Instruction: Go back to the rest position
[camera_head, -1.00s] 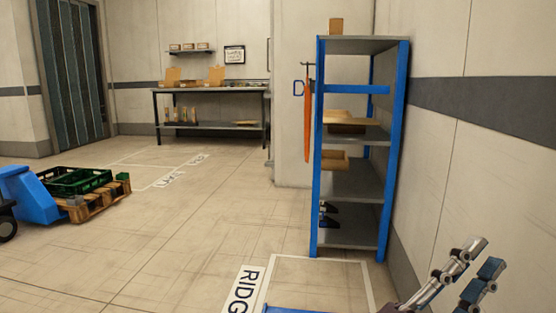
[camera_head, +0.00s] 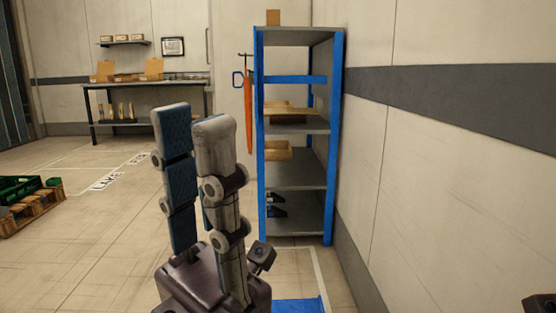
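My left gripper (camera_head: 192,118) stands upright, close to the camera, left of the middle of the head view. Its two long fingers, one with a blue textured face and one grey with black bands, point up. A narrow gap shows between them, with nothing in it. Its dark purple palm is at the bottom of the view. The gripper hides part of the floor and the wall behind. My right gripper is not seen; a dark part at the bottom right corner is too cut off to tell.
A workbench (camera_head: 150,84) stands at the back left. A pallet (camera_head: 30,212) with a green crate (camera_head: 18,186) is at the left edge. Open floor lies at left.

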